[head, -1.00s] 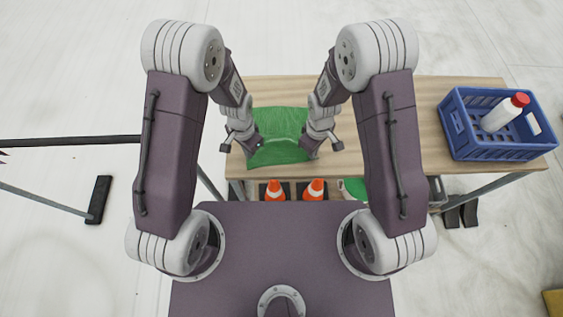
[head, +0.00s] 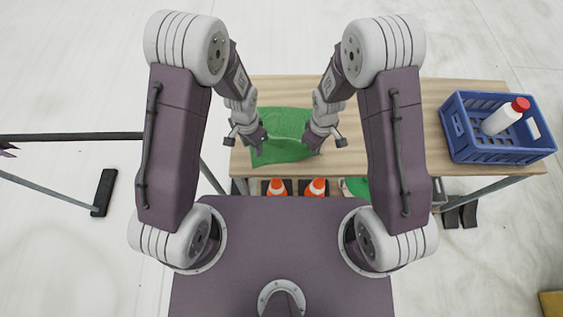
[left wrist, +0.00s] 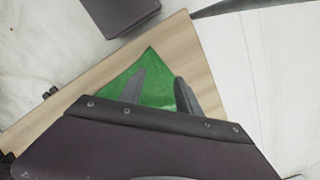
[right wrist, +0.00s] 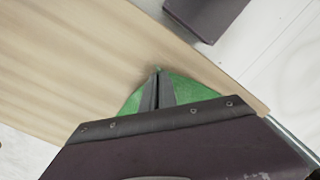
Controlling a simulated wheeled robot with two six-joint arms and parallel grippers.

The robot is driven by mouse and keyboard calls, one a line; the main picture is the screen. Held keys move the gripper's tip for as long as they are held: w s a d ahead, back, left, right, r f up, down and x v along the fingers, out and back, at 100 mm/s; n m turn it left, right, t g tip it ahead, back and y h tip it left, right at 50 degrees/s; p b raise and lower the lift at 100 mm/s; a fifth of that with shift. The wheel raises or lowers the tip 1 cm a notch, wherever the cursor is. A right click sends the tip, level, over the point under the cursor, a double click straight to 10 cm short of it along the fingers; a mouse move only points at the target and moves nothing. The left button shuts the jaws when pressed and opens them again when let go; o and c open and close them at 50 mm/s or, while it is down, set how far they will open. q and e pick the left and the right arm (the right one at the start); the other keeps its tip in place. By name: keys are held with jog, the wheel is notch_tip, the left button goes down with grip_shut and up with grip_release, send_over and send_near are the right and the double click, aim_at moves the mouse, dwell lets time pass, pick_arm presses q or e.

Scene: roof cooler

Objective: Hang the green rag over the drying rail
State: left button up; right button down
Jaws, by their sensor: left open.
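The green rag (head: 285,121) lies on the wooden table, between and under my two grippers. My left gripper (head: 259,148) is at the rag's near left part. In the left wrist view its fingers (left wrist: 160,92) are spread apart over the green cloth. My right gripper (head: 316,148) is at the rag's near right corner. In the right wrist view its fingers (right wrist: 158,76) are close together, with a bit of green cloth at their tips. The drying rail (head: 70,136) is the dark horizontal bar at the left, beside the table; its right part is hidden by my left arm.
A blue crate (head: 492,157) with a red-capped white bottle (head: 503,117) stands on the table's right end. Orange cones (head: 277,187) and a green item (head: 356,187) are below the table's near edge. The table (head: 410,150) is bare between rag and crate.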

aim_at(258, 160)
pick_arm(q)
notch_tip(258, 160, up, 5)
jog(key=s+d+n, duration=0.1)
jog(key=s+d, duration=0.1)
jog(key=f, duration=1)
jog(key=shift+w+a, duration=0.3)
jog(key=shift+w, duration=0.05)
jog(key=shift+f, duration=0.1)
grip_shut()
jog(key=shift+r, duration=2.55)
